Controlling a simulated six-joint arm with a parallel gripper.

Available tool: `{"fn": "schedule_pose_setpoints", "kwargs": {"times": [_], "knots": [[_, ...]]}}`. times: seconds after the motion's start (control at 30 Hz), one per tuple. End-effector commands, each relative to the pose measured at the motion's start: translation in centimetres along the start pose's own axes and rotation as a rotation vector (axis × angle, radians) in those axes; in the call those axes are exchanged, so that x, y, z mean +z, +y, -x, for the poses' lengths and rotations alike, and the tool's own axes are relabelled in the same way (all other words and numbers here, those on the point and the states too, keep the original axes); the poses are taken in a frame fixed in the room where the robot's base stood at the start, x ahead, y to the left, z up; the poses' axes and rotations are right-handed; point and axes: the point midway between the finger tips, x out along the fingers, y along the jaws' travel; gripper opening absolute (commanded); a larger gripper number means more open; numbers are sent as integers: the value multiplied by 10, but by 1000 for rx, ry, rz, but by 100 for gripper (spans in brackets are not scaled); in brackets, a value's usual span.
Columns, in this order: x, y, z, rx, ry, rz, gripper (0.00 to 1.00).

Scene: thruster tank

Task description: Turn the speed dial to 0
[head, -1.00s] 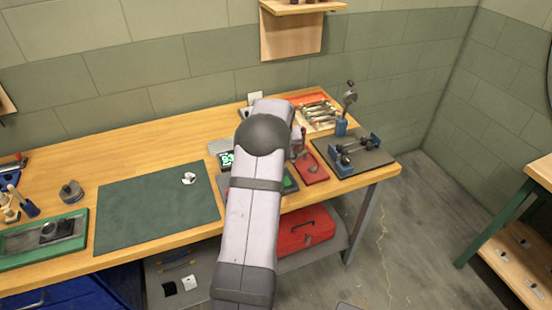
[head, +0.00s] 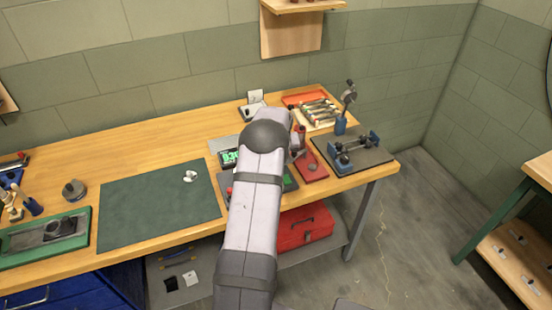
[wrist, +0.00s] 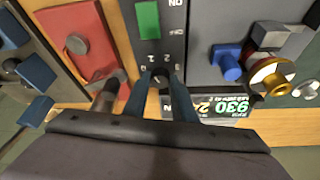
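The speed dial (wrist: 160,76) is a small dark knob on a dark control panel (wrist: 150,50), with numbers printed around it. In the wrist view my gripper (wrist: 160,82) has its two fingers on either side of the dial, with the tips close to it. I cannot tell whether they touch it. A green switch (wrist: 148,20) sits further up the panel. A display with green digits (wrist: 222,106) is partly hidden behind my gripper. In the head view the display (head: 230,157) shows, but my arm hides the dial and the fingertips.
A red plate with a fixture (wrist: 80,50) lies left of the panel in the wrist view. A blue knob (wrist: 229,66) and a brass ring (wrist: 271,78) stand to the right. In the head view a dark green mat (head: 160,205) leaves free room on the bench.

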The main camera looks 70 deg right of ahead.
Motion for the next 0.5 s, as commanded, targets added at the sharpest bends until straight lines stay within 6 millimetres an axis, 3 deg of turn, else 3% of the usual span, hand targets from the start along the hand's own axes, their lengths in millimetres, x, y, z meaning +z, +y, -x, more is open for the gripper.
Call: {"fn": "schedule_pose_setpoints", "kwargs": {"times": [0.5], "knots": [[0, 2, -3, -42, 3, 100, 2]]}}
